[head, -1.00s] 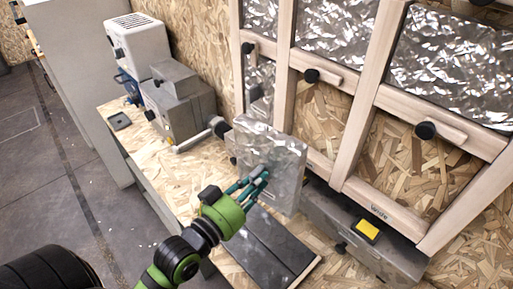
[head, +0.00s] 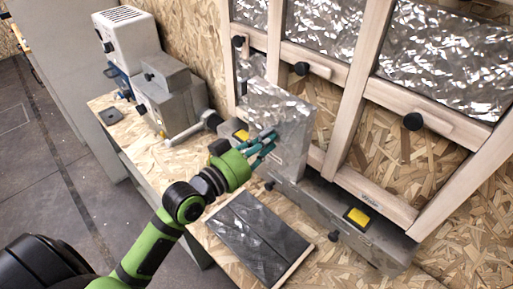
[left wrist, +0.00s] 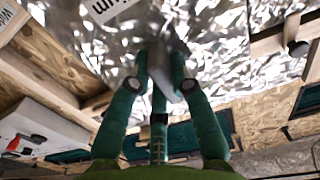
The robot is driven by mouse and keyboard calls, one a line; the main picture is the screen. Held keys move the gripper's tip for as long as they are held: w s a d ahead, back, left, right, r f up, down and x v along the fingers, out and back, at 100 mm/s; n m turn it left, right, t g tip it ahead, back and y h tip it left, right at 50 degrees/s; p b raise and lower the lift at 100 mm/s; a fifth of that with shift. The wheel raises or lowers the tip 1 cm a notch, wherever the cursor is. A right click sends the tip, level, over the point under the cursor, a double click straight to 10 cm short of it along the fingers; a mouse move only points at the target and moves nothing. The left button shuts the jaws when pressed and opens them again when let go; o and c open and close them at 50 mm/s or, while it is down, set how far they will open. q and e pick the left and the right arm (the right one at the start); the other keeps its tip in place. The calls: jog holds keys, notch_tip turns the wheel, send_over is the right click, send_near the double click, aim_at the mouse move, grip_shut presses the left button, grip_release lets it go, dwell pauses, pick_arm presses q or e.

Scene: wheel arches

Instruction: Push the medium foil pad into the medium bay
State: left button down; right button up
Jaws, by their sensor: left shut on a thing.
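The medium foil pad (head: 285,110) is a thick, silvery, crinkled block, held upright above the bench in front of the wooden wall frame (head: 345,125). My left gripper (head: 263,146) is shut on its near face. In the left wrist view the teal fingers (left wrist: 160,65) close on a grey tab on the foil; a partly cut-off label (left wrist: 106,6) shows above. The medium bay (head: 326,98), the middle lower opening, shows bare chipboard. The pad covers its lower left part in the head view; whether it touches the frame I cannot tell. My right gripper is not in view.
The wide bay (head: 405,155) at right also shows bare chipboard. Foil panels (head: 325,25) fill the upper openings. Dark knobs (head: 302,68) sit on the rails. A grey ledge with yellow pads (head: 357,217) runs below. Grey machines (head: 170,95) and a dark mat (head: 258,238) are on the bench.

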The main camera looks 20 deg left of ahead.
aim_at(280, 132)
pick_arm(q)
jog(key=shift+x, duration=1.45)
jog(key=shift+b+x, duration=0.35)
jog(key=shift+x, duration=0.95)
jog(key=x, duration=0.6)
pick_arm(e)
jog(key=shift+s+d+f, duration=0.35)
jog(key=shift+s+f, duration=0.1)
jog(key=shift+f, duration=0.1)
pick_arm(q)
jog(key=shift+w+d, duration=0.15)
jog(key=shift+w, duration=0.2)
jog(key=c, duration=1)
grip_release()
jog(key=shift+c, duration=0.2)
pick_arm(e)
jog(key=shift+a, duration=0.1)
